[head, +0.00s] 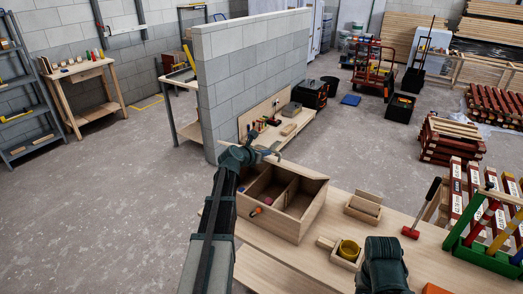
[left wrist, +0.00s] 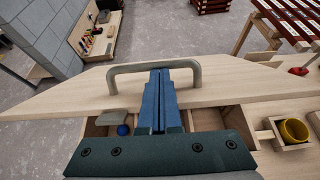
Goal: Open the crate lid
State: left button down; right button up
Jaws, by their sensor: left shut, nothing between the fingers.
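The wooden crate (head: 291,228) stands on the workbench, its divided inside in plain view. The pale lid (head: 303,172) is up along the crate's far side; its exact angle is hard to tell. In the left wrist view the lid (left wrist: 240,88) is a long board with a grey arched handle (left wrist: 155,66). My left gripper (head: 262,152) is at the handle, with its blue fingers (left wrist: 160,74) shut together within the arch and nothing held. A blue ball (left wrist: 123,130) lies in the crate. My right gripper (head: 385,262) is over the bench front; its fingers are hidden.
Right of the crate are a small wooden box with a yellow roll (head: 349,250), a wooden block holder (head: 364,207), a red mallet (head: 411,232) and a green rack (head: 487,258) of painted battens. A block wall (head: 255,75) stands behind. Bench between these is partly clear.

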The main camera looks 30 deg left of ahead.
pick_arm(q)
jog(key=shift+g, duration=0.7)
jog(key=w+r+p, duration=0.3)
jog(key=r+p, duration=0.1)
jog(key=shift+w+p, duration=0.3)
jog(key=shift+w, duration=0.05)
jog(key=w+d+r+p, duration=0.1)
jog(key=w+r+p, duration=0.2)
jog(key=w, duration=0.7)
jog(key=w+r+p, duration=0.2)
jog(key=w+p, duration=0.1)
jog(key=w, duration=0.6)
jog(key=shift+w+d+r, duration=0.35)
jog(key=shift+d+r, duration=0.05)
pick_arm(e)
notch_tip(320, 180, up, 12)
jog(key=shift+r, duration=0.15)
